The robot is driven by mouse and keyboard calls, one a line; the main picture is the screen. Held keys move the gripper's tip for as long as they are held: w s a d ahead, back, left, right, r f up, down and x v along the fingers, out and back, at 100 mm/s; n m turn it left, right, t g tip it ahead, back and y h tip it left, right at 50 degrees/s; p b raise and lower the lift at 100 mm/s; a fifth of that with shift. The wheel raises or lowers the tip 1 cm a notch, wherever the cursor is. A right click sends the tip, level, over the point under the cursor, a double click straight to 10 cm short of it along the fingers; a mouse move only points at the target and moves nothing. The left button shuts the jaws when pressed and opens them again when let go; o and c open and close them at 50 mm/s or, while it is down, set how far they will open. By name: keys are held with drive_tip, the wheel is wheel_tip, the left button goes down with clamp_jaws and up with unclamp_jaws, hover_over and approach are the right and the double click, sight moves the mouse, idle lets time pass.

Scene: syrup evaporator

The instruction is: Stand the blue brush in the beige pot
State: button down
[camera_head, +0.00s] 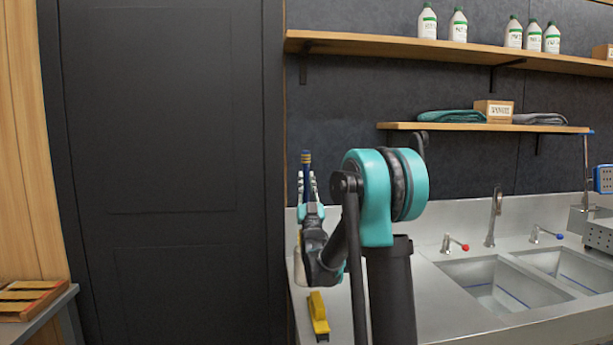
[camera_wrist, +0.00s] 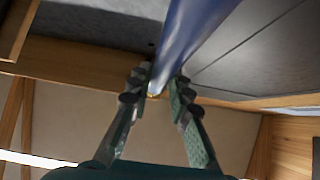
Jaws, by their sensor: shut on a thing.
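My gripper (camera_head: 307,188) is raised above the left end of the steel counter, pointing up, and shut on the blue brush (camera_head: 306,158). The brush stands roughly upright out of the fingers in the head view. In the wrist view my gripper (camera_wrist: 160,85) has its two fingers on either side of the blue handle (camera_wrist: 190,40), which runs up and out of the frame. A small pale, beige-yellow patch (camera_head: 298,262) shows beside my arm at the counter's left end. It is mostly hidden, and I cannot tell whether it is the beige pot.
A yellow tool (camera_head: 318,310) lies on the counter (camera_head: 450,305) in front of my arm. A double sink (camera_head: 495,283) with taps is at the right. Shelves (camera_head: 450,48) with bottles and towels hang above. A dark door (camera_head: 170,150) is at the left.

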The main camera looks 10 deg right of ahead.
sight(306, 200)
drive_tip(key=shift+f, duration=3.55)
drive_tip(key=c, duration=1.3)
unclamp_jaws()
drive_tip(key=shift+f, duration=0.1)
drive_tip(key=shift+s+f, duration=0.25)
drive_tip(key=s, duration=1.2)
drive_tip(key=shift+s+f, duration=0.1)
drive_tip(key=shift+s, duration=0.05)
